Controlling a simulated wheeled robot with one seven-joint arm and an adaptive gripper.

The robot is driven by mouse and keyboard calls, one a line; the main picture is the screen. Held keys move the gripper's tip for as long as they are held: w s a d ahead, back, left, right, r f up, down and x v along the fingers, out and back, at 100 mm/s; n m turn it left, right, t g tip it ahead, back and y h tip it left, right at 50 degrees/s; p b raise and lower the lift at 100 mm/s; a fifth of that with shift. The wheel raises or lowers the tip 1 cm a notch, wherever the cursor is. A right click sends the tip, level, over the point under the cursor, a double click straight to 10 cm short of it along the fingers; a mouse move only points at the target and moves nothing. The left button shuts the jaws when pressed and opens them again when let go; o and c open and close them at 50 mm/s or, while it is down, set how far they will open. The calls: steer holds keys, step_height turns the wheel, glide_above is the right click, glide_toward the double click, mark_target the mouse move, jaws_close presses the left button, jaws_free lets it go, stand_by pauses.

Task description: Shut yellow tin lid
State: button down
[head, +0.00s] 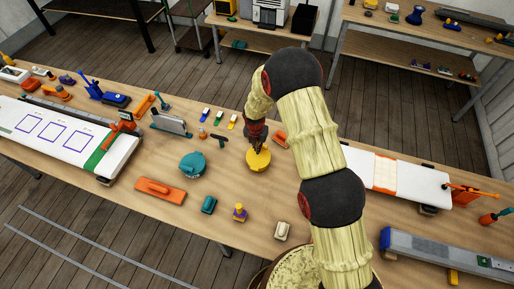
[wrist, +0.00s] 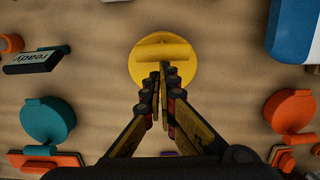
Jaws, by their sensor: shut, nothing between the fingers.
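The yellow tin (head: 258,162) stands on the wooden bench in the middle of the head view, and my gripper (head: 258,148) is right above or at it. In the wrist view the yellow tin (wrist: 150,58) is a round yellow disc with a raised bar across its top. My gripper (wrist: 163,72) is shut and empty, its fingertips over the lower part of the disc near the bar. I cannot tell whether the fingertips touch it. The lid looks flat over the tin from above, but whether it is fully down cannot be told.
A teal round tin (head: 192,165) stands left of the yellow one, with an orange float-like tool (head: 160,190) in front of it. A purple-and-yellow piece (head: 239,212) and a pale block (head: 282,231) stand nearer the front edge. White sail boards lie at both sides.

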steer(key=w+f+b, duration=0.1)
steer(key=w+d+f+b, duration=0.1)
steer(key=w, duration=0.1)
steer(key=shift+d+f+b, duration=0.1)
steer(key=shift+f+b, duration=0.2)
steer(key=shift+f, duration=0.05)
